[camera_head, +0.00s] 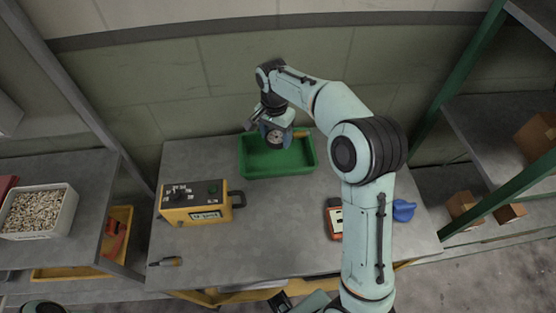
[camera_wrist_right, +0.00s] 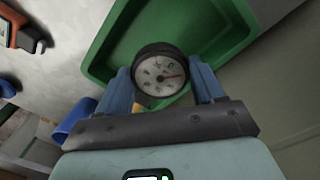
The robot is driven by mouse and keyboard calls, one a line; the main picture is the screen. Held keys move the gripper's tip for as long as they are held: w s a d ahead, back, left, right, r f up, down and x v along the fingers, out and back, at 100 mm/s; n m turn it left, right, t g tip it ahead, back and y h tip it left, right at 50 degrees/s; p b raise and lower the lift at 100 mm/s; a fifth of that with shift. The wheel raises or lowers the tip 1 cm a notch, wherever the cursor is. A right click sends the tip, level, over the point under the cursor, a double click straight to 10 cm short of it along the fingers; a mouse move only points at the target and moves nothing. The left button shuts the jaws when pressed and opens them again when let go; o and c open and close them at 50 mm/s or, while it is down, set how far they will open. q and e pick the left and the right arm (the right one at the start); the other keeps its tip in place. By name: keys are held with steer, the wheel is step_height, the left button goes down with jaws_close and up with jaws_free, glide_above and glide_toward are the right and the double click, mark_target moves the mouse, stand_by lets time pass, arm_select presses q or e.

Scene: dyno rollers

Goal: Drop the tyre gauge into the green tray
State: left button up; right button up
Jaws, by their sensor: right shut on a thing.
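The tyre gauge (camera_head: 275,138) has a round pale dial with a dark rim. It shows large in the right wrist view (camera_wrist_right: 160,75), between the two blue fingers. My right gripper (camera_head: 277,133) is shut on it and holds it over the green tray (camera_head: 246,168) at the back of the bench. In the right wrist view, the green tray (camera_wrist_right: 100,52) lies behind the gauge. The gap between gauge and tray floor is hard to judge. My left gripper is not in view.
A yellow tester box (camera_head: 196,203) stands left of the tray. A screwdriver (camera_head: 166,262) lies at the front left. An orange-and-black device (camera_head: 333,217) and a blue object (camera_head: 403,210) are at the right. The bench middle is clear. A wall stands behind.

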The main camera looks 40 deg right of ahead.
step_height(320, 180, down, 4)
steer(key=shift+f+b, duration=0.1)
steer(key=shift+b, duration=1.1)
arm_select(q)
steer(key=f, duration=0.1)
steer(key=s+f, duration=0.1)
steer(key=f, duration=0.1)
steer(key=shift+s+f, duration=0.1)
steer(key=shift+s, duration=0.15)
arm_select(e)
steer(key=o, duration=1.1)
steer(key=shift+o, duration=0.2)
arm_select(q)
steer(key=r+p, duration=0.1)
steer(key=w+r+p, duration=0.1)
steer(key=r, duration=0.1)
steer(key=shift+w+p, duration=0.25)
steer(key=shift+p, duration=0.15)
arm_select(e)
step_height(320, 180, up, 14)
steer(key=shift+w+f, duration=0.15)
steer(key=shift+f, duration=0.1)
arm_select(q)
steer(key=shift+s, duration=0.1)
arm_select(e)
steer(key=shift+a, duration=0.1)
